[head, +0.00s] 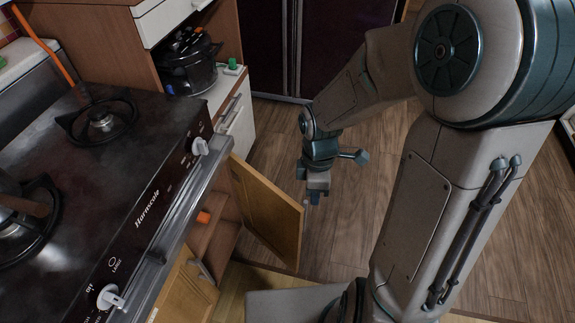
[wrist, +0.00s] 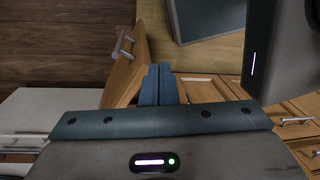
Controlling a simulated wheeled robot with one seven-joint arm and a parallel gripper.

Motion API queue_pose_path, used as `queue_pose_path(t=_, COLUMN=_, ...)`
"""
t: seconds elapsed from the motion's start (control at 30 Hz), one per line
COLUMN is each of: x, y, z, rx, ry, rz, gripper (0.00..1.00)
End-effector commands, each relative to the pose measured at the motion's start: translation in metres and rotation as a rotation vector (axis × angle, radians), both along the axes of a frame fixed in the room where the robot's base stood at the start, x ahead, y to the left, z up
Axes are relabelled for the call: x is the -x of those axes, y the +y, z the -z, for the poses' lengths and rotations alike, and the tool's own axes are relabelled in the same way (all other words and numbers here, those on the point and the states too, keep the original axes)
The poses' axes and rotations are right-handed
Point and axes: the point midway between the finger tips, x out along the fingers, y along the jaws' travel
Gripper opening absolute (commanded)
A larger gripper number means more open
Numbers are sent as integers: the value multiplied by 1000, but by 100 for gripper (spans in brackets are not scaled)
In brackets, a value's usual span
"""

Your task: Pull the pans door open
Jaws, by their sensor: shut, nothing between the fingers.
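A wooden cabinet door (head: 268,215) below the stove stands swung out, well open, with part of the cabinet inside showing; I take it as the pans door, though no label shows. It also shows in the wrist view (wrist: 126,72), with a metal bar handle (wrist: 122,45) on its face. My gripper (head: 313,199) is just right of the door's free upper corner in the head view. In the wrist view its fingers (wrist: 158,84) are shut together and empty, close to the door and off the handle. Whether they touch the door I cannot tell.
The stove (head: 140,200) with its burners and knobs is at left. An orange object (head: 203,217) shows inside the open cabinet. A dark pot (head: 188,62) stands behind the stove by a white drawer unit (head: 236,112). Wooden floor (head: 345,225) lies free around my gripper.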

Motion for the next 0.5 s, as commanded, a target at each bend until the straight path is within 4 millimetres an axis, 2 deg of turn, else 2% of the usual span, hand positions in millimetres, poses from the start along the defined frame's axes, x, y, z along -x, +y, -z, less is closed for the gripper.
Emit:
queue_pose_path(t=0.03, x=-3, y=7, z=-10, rx=-47, ry=23, rz=-114, gripper=0)
queue_pose_path(t=0.2, x=-12, y=34, z=-12, rx=-215, ry=30, rz=-501, gripper=0)
queue_pose_path(t=0.33, x=-17, y=49, z=-15, rx=-315, ry=5, rz=-701, gripper=0)
queue_pose_path(t=0.5, x=-20, y=60, z=-16, rx=-378, ry=-24, rz=-827, gripper=0)
